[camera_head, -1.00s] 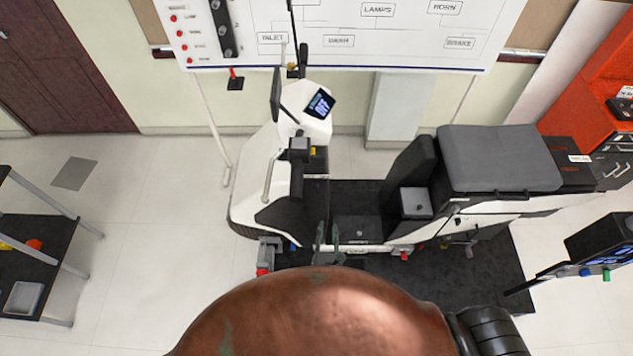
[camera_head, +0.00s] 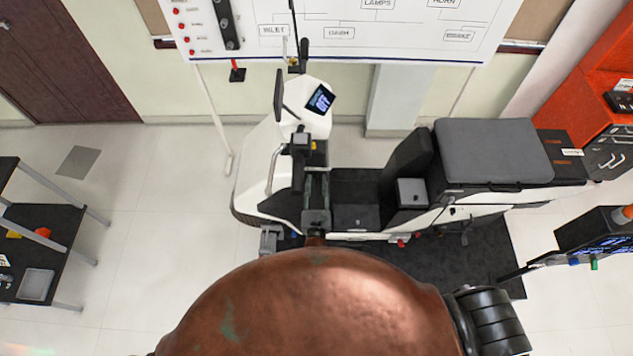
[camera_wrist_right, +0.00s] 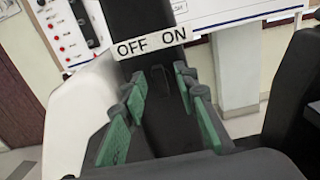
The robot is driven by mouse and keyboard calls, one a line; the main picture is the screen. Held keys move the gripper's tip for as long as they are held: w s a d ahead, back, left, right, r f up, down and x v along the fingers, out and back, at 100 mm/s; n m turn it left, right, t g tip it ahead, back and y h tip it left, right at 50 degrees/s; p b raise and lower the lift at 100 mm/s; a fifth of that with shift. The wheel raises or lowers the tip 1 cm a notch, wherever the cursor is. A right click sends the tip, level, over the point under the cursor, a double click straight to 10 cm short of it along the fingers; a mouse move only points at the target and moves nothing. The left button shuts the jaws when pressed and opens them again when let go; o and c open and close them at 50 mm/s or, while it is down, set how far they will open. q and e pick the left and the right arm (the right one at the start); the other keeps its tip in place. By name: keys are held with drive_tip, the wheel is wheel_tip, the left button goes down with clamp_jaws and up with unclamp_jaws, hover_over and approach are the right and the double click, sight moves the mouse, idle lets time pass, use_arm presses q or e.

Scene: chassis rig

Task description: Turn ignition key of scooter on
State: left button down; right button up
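In the right wrist view, an OFF/ON label (camera_wrist_right: 150,43) is on the scooter's dark front panel. A small dark shape, perhaps the ignition key (camera_wrist_right: 159,82), lies below the label between my fingers, but it is too dark to make out well. My right gripper (camera_wrist_right: 161,95) is open, its green-padded fingers on both sides of that shape with gaps. In the head view my right gripper (camera_head: 316,185) is just below the handlebar. My left gripper is out of view.
The handlebar grip (camera_head: 299,165) and mirror (camera_head: 279,95) are close to my right gripper. The seat (camera_head: 492,152) is to the right. A white diagram board (camera_head: 350,30) stands behind. A black shelf table (camera_head: 45,250) is at left, with clear floor before the scooter.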

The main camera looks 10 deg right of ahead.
drive_tip(key=shift+w, duration=0.1)
clamp_jaws()
idle(0.3)
drive_tip(key=shift+f+m+b, duration=0.15)
drive_tip(key=shift+m+b, duration=0.45)
drive_tip(key=shift+b, duration=0.2)
drive_tip(key=m+b, duration=0.8)
drive_tip(key=b, duration=0.1)
drive_tip(key=shift+d+f+b, duration=0.1)
drive_tip(key=shift+f+b, duration=0.05)
drive_tip(key=shift+b, duration=0.2)
drive_tip(key=shift+m+b, duration=1.25)
drive_tip(key=shift+m, duration=0.15)
drive_tip(key=shift+r, duration=0.2)
